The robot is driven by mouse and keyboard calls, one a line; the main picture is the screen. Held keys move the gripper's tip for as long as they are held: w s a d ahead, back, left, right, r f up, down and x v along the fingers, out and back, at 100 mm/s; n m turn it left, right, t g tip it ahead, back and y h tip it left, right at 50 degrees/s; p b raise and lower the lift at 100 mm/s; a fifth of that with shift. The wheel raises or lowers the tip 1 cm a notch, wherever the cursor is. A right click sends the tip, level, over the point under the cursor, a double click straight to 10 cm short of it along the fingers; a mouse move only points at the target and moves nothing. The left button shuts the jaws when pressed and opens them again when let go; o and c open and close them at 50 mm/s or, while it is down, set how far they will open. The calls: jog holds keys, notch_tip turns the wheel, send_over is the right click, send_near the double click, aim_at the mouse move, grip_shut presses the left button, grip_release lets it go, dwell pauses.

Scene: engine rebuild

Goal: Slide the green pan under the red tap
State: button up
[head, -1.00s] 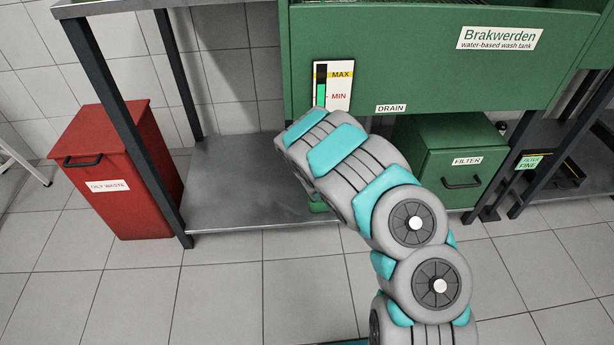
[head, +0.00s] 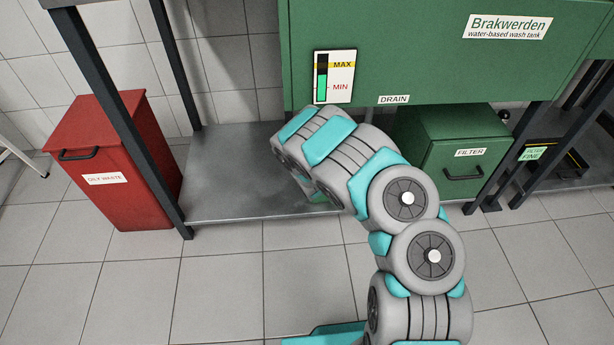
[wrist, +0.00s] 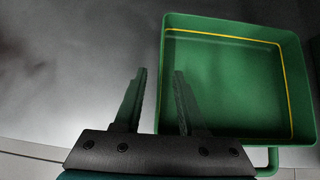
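The green pan (wrist: 225,29) is an open, empty-looking square tray with a yellow line inside, at the right of the wrist view. Its handle (wrist: 272,160) shows at its near right. A small green patch under my arm in the head view is perhaps the pan. My gripper (wrist: 159,75) is open, its two fingers apart with nothing held. In the picture the pan's left wall lies between the fingers, with the right finger over the pan's inside; I cannot tell the height. In the head view my arm hides the gripper. The red tap is not in view.
A grey metal shelf (head: 235,160) lies below the green wash tank (head: 420,50) with its level gauge (head: 335,77). The green filter box (head: 465,150) stands right of my arm. A red oily-waste bin (head: 105,150) is left of a dark table leg. The front floor is clear.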

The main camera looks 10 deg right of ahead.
jog(key=x, duration=0.4)
jog(key=shift+w+a+f, duration=0.1)
jog(key=shift+f, duration=0.15)
jog(key=shift+x, duration=0.8)
jog(key=shift+r, duration=0.1)
grip_shut()
dwell(0.6)
